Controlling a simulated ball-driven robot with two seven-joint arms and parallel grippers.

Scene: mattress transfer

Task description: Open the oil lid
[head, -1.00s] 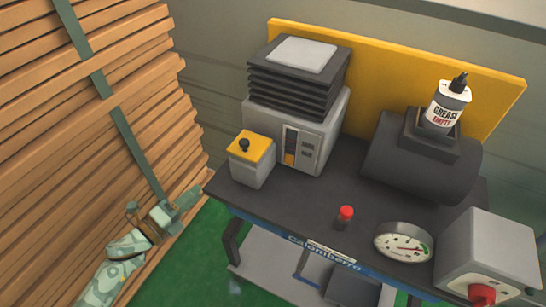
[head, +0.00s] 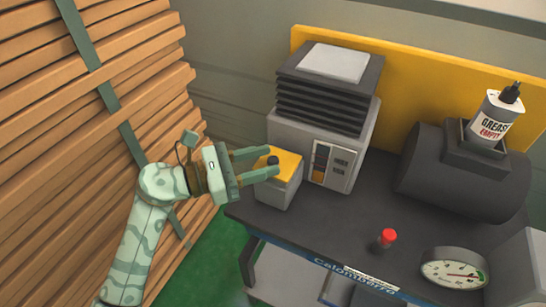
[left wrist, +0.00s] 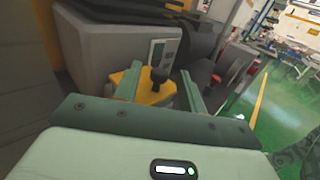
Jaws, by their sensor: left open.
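The oil lid is the yellow top (head: 284,163) of a small grey box (head: 279,193) at the left end of the dark bench, with a black knob (head: 273,160) on it. My left gripper (head: 270,163) is open at the lid, its two fingers reaching from the left toward the knob. In the left wrist view the yellow lid (left wrist: 150,93) and the black knob (left wrist: 159,75) show between the two open fingers (left wrist: 160,85). I cannot tell whether the fingers touch the knob. The lid sits on the box. My right gripper is not in view.
A grey machine with black fins (head: 325,105) stands right behind the box. A dark cylinder (head: 465,180) holds a grease bottle (head: 495,115). A red-capped item (head: 388,238) and a gauge (head: 454,268) sit near the bench front. Stacked planks (head: 80,130) stand left.

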